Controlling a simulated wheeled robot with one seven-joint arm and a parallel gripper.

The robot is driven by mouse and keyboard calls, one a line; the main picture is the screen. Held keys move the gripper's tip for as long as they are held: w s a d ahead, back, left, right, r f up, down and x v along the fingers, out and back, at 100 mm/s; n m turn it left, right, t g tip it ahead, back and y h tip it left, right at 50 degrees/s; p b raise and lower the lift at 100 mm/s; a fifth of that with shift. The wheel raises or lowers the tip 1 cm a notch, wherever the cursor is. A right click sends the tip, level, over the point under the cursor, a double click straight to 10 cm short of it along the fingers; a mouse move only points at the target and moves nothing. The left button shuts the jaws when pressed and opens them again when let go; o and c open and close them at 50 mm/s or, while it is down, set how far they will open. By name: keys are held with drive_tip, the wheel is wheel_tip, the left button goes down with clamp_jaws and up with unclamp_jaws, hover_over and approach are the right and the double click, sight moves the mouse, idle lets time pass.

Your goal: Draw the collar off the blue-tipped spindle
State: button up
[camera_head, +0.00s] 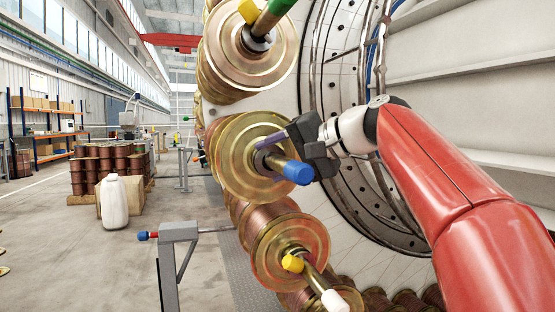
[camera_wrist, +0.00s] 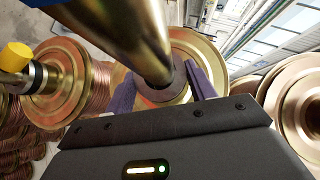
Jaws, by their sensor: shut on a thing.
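The blue-tipped spindle (camera_head: 281,165) sticks out of the middle spool, with its blue tip (camera_head: 298,173) toward me. The collar (camera_head: 261,161) is a dark ring around the spindle near the spool's face. My gripper (camera_head: 263,149) reaches in from the right, and its fingers lie beside the spindle. In the wrist view the brass spindle (camera_wrist: 135,35) runs down into the grey-brown collar (camera_wrist: 165,92). The purple fingers of my gripper (camera_wrist: 160,80) stand on either side of the collar, shut on it. The gripper body hides the collar's near side there.
A green-tipped spindle (camera_head: 268,18) stands above and a spool with a yellow collar (camera_head: 292,263) and white-tipped spindle (camera_head: 328,293) below. A grey stand (camera_head: 178,235) with a rod is at lower left. Open floor lies left, with a white jug (camera_head: 114,202).

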drive_tip(key=shift+s+d+r+b, duration=0.1)
drive_tip(key=shift+s+d+b, duration=0.4)
drive_tip(key=shift+s, duration=0.95)
drive_tip(key=shift+s+d+b, duration=0.3)
drive_tip(key=shift+s+b, duration=0.35)
drive_tip(key=shift+s, duration=0.8)
drive_tip(key=shift+s+d+r+b, duration=0.1)
drive_tip(key=shift+s+d+b, duration=0.4)
drive_tip(key=shift+s, duration=0.95)
drive_tip(key=shift+a, duration=0.1)
drive_tip(key=shift+s+d+f+b, duration=0.15)
drive_tip(key=shift+s+b, duration=0.15)
drive_tip(key=shift+s, duration=0.25)
drive_tip(key=shift+s+d+r+b, duration=0.15)
drive_tip(key=shift+s+b, duration=0.1)
drive_tip(key=shift+s, duration=0.3)
drive_tip(key=s+d+b, duration=0.1)
drive_tip(key=s+d, duration=0.1)
drive_tip(key=s, duration=0.4)
drive_tip(key=shift+s, duration=0.2)
drive_tip(key=s, duration=0.2)
drive_tip(key=s+d, duration=0.1)
drive_tip(key=shift+s, duration=0.35)
drive_tip(key=s+a, duration=0.3)
drive_tip(key=a, duration=0.8)
drive_tip(key=shift+s+a+b, duration=0.15)
drive_tip(key=shift+a+b, duration=0.15)
drive_tip(key=shift+b, duration=0.1)
